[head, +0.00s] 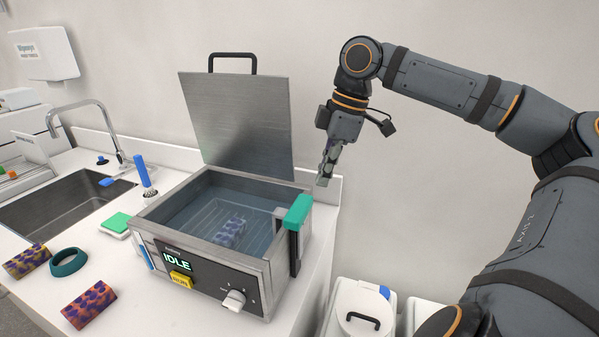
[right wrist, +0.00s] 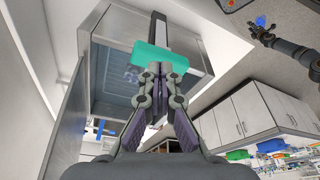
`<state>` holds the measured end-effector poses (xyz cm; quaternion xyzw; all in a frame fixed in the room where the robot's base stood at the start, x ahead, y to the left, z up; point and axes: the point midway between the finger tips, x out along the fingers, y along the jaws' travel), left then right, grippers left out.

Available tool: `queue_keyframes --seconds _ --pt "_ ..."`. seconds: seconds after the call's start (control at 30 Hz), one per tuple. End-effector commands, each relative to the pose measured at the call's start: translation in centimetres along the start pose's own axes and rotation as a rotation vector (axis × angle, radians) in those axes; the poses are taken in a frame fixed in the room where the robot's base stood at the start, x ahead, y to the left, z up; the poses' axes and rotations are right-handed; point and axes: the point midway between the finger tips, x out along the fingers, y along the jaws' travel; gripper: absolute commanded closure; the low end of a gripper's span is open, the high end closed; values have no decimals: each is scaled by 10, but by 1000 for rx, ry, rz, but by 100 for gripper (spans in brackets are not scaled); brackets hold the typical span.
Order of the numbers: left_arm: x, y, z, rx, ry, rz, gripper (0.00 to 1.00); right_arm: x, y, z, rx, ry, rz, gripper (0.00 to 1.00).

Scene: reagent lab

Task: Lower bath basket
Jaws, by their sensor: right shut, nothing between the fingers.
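The bath (head: 205,272) is a steel box with its lid (head: 240,118) standing open. A wire basket (head: 203,212) shows inside, with a purple-blue patterned block (head: 230,232) in it; its depth against the water is hard to tell. A green handle (head: 298,211) sits at the top of a dark upright rail on the bath's right side. My right gripper (head: 322,182) is shut and empty, above and right of the handle. In the right wrist view the green handle (right wrist: 160,58) lies just past its fingertips; contact is unclear. My left gripper (right wrist: 262,32) appears small there.
A sink (head: 70,205) with a faucet is at left. Patterned blocks (head: 89,304), a teal ring (head: 68,262) and a green sponge (head: 117,222) lie on the counter. A white lidded bin (head: 358,308) stands below, right of the counter edge. The lid's back is near the wall.

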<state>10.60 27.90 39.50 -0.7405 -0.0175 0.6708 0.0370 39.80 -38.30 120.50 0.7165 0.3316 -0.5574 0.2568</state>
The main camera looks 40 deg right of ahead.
Motion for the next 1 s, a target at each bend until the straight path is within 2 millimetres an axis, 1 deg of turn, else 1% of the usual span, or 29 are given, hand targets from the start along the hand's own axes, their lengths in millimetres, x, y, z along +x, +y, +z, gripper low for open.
queue_keyframes --seconds 0.03,0.2,0.3,0.4,0.57,1.0 --pt "0 0 0 0 0 0 60 -14 2 2 7 -6 7 100" --pt "0 0 0 0 0 0 60 -52 1 0 5 -1 6 100" --pt "0 0 0 0 0 0 60 -67 1 1 4 -1 3 100" --pt "0 0 0 0 1 1 60 -78 0 0 2 1 2 100" --pt "0 1 0 0 1 1 60 -84 0 0 0 3 1 100" --pt "0 1 0 0 1 1 60 -83 0 0 0 2 0 100"
